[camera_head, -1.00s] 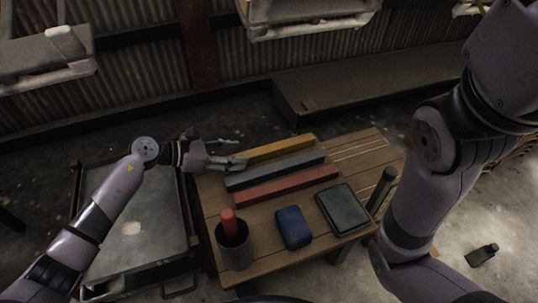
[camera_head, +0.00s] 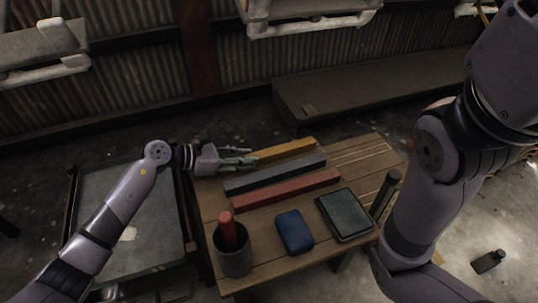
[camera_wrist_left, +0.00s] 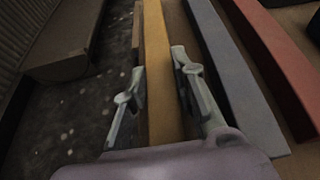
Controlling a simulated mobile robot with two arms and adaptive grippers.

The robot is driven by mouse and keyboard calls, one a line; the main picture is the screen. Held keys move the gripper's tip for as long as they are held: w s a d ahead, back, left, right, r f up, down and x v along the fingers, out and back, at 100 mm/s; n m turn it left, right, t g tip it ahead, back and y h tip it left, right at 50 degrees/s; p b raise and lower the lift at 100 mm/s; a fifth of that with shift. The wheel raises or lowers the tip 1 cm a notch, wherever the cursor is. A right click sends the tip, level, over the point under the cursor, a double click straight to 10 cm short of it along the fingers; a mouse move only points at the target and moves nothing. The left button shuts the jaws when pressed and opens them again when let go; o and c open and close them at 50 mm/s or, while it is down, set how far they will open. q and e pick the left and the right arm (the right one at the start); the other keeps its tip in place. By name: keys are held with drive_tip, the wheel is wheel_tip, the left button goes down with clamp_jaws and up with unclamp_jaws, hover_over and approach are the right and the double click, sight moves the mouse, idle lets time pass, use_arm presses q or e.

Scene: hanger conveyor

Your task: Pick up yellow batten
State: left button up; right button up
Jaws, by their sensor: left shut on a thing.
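The yellow batten (camera_head: 287,150) lies along the far side of the wooden table, beyond a grey batten (camera_head: 275,175) and a red batten (camera_head: 287,190). My left gripper (camera_head: 251,159) is at its left end, and its fingers hide that end in the head view. In the left wrist view the yellow batten (camera_wrist_left: 156,40) runs lengthwise between the two fingers of my left gripper (camera_wrist_left: 159,69), which is shut on it. The grey batten (camera_wrist_left: 238,85) lies close beside the right finger. My right arm shows at the right, but its gripper is out of view.
The slatted wooden table (camera_head: 365,150) also holds a dark cup (camera_head: 234,260) with a red stick, a blue case (camera_head: 294,232), a dark flat tablet-like thing (camera_head: 345,214) and a dark cylinder (camera_head: 385,190). A metal cart (camera_head: 150,245) stands to the left. A low bench (camera_head: 370,95) stands behind.

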use_arm(q)
clamp_jaws()
